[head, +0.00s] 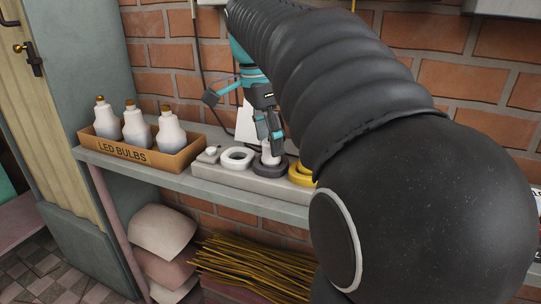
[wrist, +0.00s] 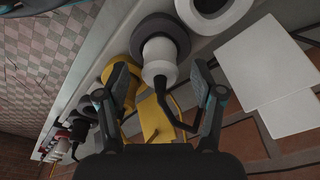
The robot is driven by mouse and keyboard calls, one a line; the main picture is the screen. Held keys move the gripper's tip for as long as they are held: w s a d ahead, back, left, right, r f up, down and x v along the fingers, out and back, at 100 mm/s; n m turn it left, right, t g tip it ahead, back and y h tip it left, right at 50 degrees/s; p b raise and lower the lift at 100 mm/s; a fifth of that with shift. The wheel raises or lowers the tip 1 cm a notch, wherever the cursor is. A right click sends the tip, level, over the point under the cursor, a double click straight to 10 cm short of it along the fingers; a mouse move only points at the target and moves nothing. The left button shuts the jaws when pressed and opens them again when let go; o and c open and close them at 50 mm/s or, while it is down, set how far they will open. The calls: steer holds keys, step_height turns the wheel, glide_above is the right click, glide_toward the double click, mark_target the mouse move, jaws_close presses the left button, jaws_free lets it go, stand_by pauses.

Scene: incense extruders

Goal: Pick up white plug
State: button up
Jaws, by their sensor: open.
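The white plug (head: 271,155) stands upright in a dark grey ring (head: 266,170) on a pale grey block (head: 225,181) on the shelf. In the wrist view the white plug (wrist: 160,58) shows as a short stepped cylinder in front of the dark ring (wrist: 176,30). My gripper (head: 268,132) is just above it in the head view. In the wrist view my gripper (wrist: 160,75) is open, with one finger on each side of the plug and visible gaps between. Part of the plug is hidden by the fingers in the head view.
A white ring (head: 237,157) and small white knob (head: 211,150) are left of the plug. A yellow ring (head: 300,173) is right, close by. An LED bulb box (head: 150,155) stands left on the shelf (head: 160,180). The brick wall (head: 175,88) is close behind.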

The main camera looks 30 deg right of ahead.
steer(key=shift+d+f, duration=0.15)
steer(key=shift+f, duration=1.1)
steer(key=c, duration=1.2)
steer(key=shift+c, duration=0.2)
steer(key=shift+r, duration=0.15)
